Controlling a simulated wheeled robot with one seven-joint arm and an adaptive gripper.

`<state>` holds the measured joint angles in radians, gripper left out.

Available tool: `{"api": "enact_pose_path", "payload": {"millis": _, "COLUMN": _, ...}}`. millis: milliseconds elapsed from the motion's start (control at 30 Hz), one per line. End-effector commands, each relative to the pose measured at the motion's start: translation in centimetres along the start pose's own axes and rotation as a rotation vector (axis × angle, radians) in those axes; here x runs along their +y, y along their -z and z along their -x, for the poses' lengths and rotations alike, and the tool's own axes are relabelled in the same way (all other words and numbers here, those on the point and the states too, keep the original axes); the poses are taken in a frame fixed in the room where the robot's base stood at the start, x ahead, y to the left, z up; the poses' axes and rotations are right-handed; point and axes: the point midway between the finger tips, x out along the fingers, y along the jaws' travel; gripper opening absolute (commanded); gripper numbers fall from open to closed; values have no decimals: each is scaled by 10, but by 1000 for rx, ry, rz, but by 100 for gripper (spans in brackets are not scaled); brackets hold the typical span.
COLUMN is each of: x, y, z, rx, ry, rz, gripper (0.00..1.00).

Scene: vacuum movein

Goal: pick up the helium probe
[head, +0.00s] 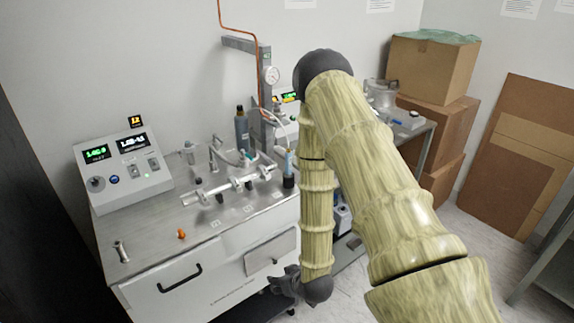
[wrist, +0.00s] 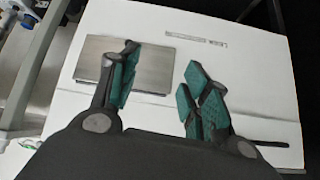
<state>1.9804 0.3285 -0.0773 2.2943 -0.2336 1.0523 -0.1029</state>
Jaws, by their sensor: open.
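My gripper (head: 284,284) is low in front of the white cabinet, below the bench top, at the lower middle of the head view. In the wrist view its two teal-padded fingers (wrist: 161,58) are spread apart with nothing between them. They face the cabinet front. No object is clearly marked as the helium probe. A slim blue-tipped tool (head: 288,162) stands upright in a dark holder at the bench's right edge, close to my arm; I cannot tell whether it is the probe. A short metal cylinder (head: 121,252) stands at the front left.
The steel bench top (head: 150,225) carries a display console (head: 125,165), a pipe manifold (head: 230,185), a dark bottle (head: 242,130) and a small orange piece (head: 181,234). Cardboard boxes (head: 435,70) stand at the right. The cabinet has a black handle (head: 180,280).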

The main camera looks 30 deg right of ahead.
Motion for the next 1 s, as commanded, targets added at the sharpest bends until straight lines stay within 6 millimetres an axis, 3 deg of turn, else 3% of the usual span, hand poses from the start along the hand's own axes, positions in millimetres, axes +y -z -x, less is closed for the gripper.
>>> {"api": "enact_pose_path", "payload": {"millis": 33, "x": 16, "y": 32, "z": -3, "rx": 86, "ry": -7, "rz": -5, "gripper": 47}}
{"api": "enact_pose_path", "payload": {"millis": 200, "x": 65, "y": 132, "z": 4, "rx": 369, "ry": -29, "rz": 2, "gripper": 47}}
{"api": "enact_pose_path", "payload": {"millis": 300, "x": 94, "y": 182, "z": 18, "rx": 522, "ry": -49, "rz": 7, "gripper": 47}}
{"api": "enact_pose_path", "payload": {"millis": 400, "x": 120, "y": 220, "z": 34, "rx": 648, "ry": -70, "rz": 14, "gripper": 47}}
{"api": "enact_pose_path", "payload": {"millis": 500, "x": 139, "y": 246, "z": 48, "rx": 741, "ry": -87, "rz": 18, "gripper": 47}}
{"api": "enact_pose_path", "payload": {"millis": 700, "x": 157, "y": 269, "z": 61, "rx": 826, "ry": -105, "rz": 24, "gripper": 47}}
{"api": "enact_pose_path", "payload": {"millis": 1000, "x": 160, "y": 299, "z": 38, "rx": 830, "ry": -107, "rz": 26, "gripper": 47}}
